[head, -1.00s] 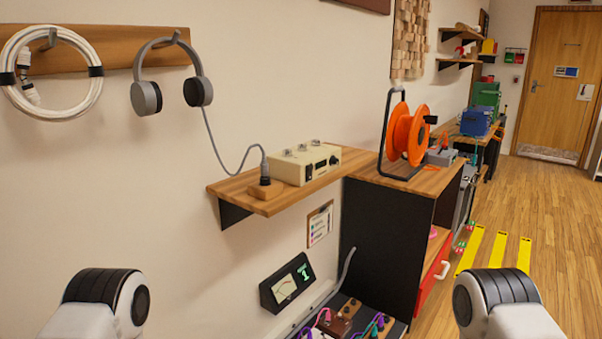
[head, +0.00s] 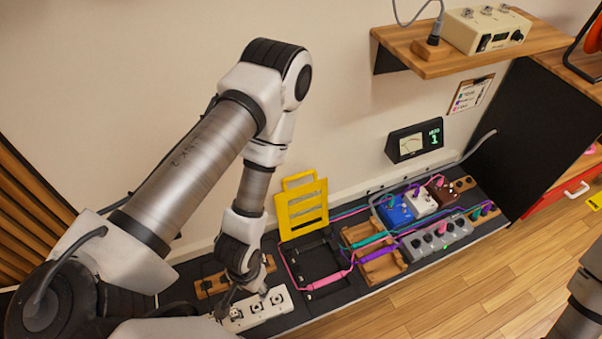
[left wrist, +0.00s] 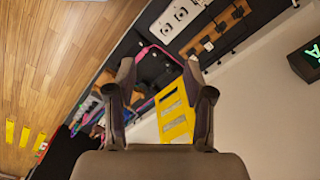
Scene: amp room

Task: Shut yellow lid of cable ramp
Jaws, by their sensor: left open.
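The yellow lid (head: 301,207) of the cable ramp stands raised at the back edge of the black ramp base (head: 322,262), leaning near the wall. The base is open, with a pink cable (head: 335,278) along its front and side. My left gripper (head: 232,300) hangs over the white power strip (head: 262,308), left of the ramp, partly hidden by its own arm. In the left wrist view my left gripper (left wrist: 162,105) is open and empty, and the yellow lid (left wrist: 174,115) shows between and behind its fingers. My right gripper is out of view; only part of that arm shows at the right edge.
A wooden cable comb (head: 375,255) and grey box (head: 437,238) stand right of the ramp, with blue, white and brown pedals behind. A meter (head: 414,141) is above them. Wooden socket strip (head: 232,277) lies behind the power strip. Floor in front is clear.

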